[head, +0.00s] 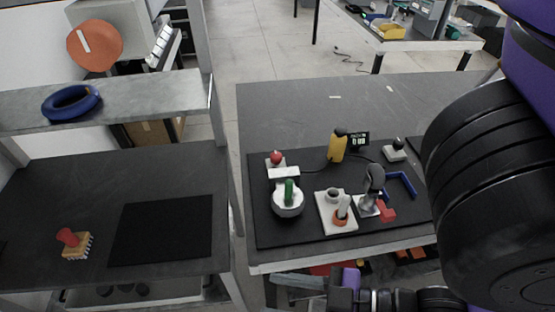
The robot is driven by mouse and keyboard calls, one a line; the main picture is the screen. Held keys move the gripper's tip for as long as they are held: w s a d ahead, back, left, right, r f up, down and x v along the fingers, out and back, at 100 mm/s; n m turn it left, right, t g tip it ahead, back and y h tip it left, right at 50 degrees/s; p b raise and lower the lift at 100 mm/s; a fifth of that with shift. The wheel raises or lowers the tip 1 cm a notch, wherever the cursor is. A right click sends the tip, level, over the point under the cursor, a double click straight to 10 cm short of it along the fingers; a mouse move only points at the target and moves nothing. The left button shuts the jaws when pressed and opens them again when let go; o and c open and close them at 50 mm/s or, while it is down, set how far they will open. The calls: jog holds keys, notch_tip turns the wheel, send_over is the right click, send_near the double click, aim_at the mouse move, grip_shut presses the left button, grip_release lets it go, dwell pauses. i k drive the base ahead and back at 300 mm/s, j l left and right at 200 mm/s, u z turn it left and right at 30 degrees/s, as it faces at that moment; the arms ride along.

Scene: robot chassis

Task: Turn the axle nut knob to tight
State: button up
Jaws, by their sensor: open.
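No knob here carries a readable axle nut or tight label, so I cannot tell surely which one it is. On the right table's black mat, a white round fixture with an upright green handle (289,193) stands at the left. A small pale base with a black knob (397,146) sits at the back right. A white block (329,218) holds an orange-based, white-topped piece (341,212). My arm shows large at the right, with a black and purple part at the bottom edge. I see no gripper fingers, and nothing of mine touches these fixtures.
A red ball-topped piece (276,158), a yellow tool (337,148), a small display (358,139), a grey lever fixture (371,188) and a blue bracket (403,184) crowd the mat. A left bench holds a red-handled brush (74,243).

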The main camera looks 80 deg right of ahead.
aim_at(276, 157)
jog(key=k+z, duration=0.15)
jog(key=z, duration=1.1)
jog(key=k+l+u, duration=0.2)
jog(key=u, duration=0.15)
jog(key=k+l+u, duration=0.15)
jog(key=u, duration=0.25)
